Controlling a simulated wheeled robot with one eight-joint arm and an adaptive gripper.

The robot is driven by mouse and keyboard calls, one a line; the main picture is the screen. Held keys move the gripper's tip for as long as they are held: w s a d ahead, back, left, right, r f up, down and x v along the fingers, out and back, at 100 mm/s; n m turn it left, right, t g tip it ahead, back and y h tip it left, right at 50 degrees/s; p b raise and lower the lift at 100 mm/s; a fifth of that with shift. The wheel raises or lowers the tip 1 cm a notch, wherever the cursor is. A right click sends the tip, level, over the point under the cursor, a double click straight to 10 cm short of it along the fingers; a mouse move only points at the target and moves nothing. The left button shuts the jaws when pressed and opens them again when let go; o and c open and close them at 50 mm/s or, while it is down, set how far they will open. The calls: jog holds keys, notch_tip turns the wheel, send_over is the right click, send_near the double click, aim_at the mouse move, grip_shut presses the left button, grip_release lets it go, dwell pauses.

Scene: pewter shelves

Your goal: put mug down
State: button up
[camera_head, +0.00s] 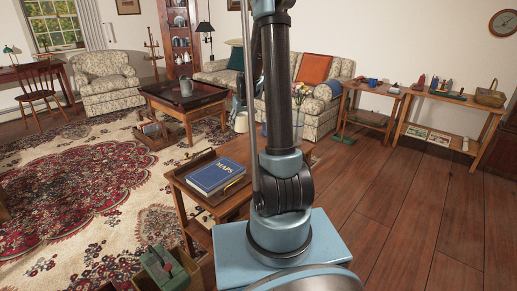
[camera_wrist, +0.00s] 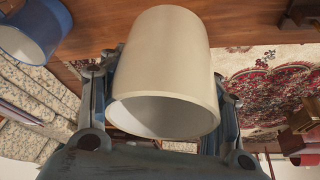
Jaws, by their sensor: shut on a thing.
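My gripper (camera_wrist: 164,76) is shut on a cream mug (camera_wrist: 165,50), with one dark finger on each side. The mug's open rim and pale inside face the wrist camera. In the head view the mug (camera_head: 241,122) shows small, just left of my arm, near the far end of the wooden side table (camera_head: 232,152). My arm hides most of the gripper there. I cannot tell whether the mug touches a surface. A blue round vessel (camera_wrist: 32,30) is at the upper left of the wrist view, apart from the mug.
A blue MAPS book (camera_head: 216,176) lies on the side table's near part. Flowers (camera_head: 300,92) stand just right of my arm. A dark tray table (camera_head: 186,98) with a grey jug stands farther back. Wooden floor (camera_head: 400,200) is open at the right.

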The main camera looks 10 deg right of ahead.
notch_tip(320, 180, down, 10)
jog(key=shift+r, duration=0.15)
jog(key=o, duration=1.4)
jog(key=shift+r, duration=0.1)
